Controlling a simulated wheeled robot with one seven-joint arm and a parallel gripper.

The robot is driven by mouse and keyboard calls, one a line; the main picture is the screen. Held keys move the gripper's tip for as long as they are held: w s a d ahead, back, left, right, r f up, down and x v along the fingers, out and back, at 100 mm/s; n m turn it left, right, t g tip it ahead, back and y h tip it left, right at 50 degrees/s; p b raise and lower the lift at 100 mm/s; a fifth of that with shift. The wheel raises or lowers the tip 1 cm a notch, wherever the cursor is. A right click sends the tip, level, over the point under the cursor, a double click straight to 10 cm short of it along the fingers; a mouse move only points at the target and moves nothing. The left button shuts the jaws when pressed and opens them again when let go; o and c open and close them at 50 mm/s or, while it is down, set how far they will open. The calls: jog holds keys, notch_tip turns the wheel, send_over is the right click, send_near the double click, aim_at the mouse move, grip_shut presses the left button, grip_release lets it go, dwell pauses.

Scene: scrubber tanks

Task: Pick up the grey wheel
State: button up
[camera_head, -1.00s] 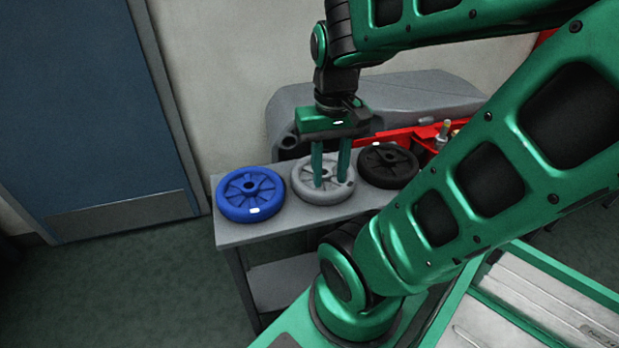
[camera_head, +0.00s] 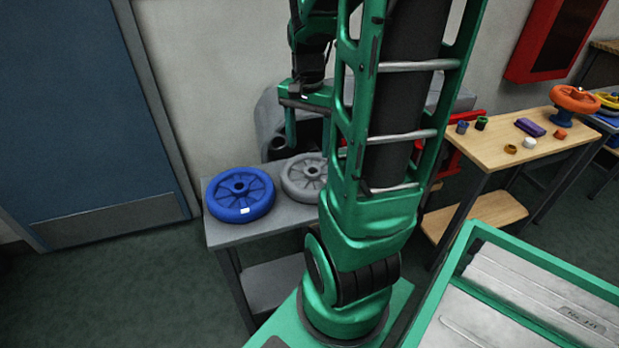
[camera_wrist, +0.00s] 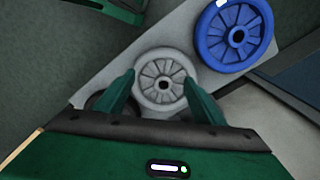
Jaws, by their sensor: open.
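The grey wheel (camera_head: 304,177) lies flat on a grey table, to the right of the blue wheel (camera_head: 240,195). My arm hides its right part in the head view. In the wrist view the grey wheel (camera_wrist: 161,82) lies between and beyond my two green fingers. My gripper (camera_wrist: 160,85) is open and empty, with its fingers pointing down above the wheel. In the head view one finger of my gripper shows above the table; the other is mostly hidden behind my arm.
The grey table (camera_head: 227,233) also bears the blue wheel. A dark wheel (camera_wrist: 100,101) is partly hidden by a finger in the wrist view. A wooden table (camera_head: 550,150) with small parts and an orange handwheel (camera_head: 575,98) stands at the right. A grey machine body stands behind the grey table.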

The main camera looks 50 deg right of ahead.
aim_at(313, 166)
jog(key=w+d+f+m, duration=0.3)
jog(key=d+m, duration=0.1)
jog(key=d, duration=0.2)
jog(key=f, duration=1.1)
jog(key=shift+w+d+f, duration=0.1)
jog(key=shift+w+d, duration=0.1)
jog(key=shift+w, duration=0.1)
grip_shut()
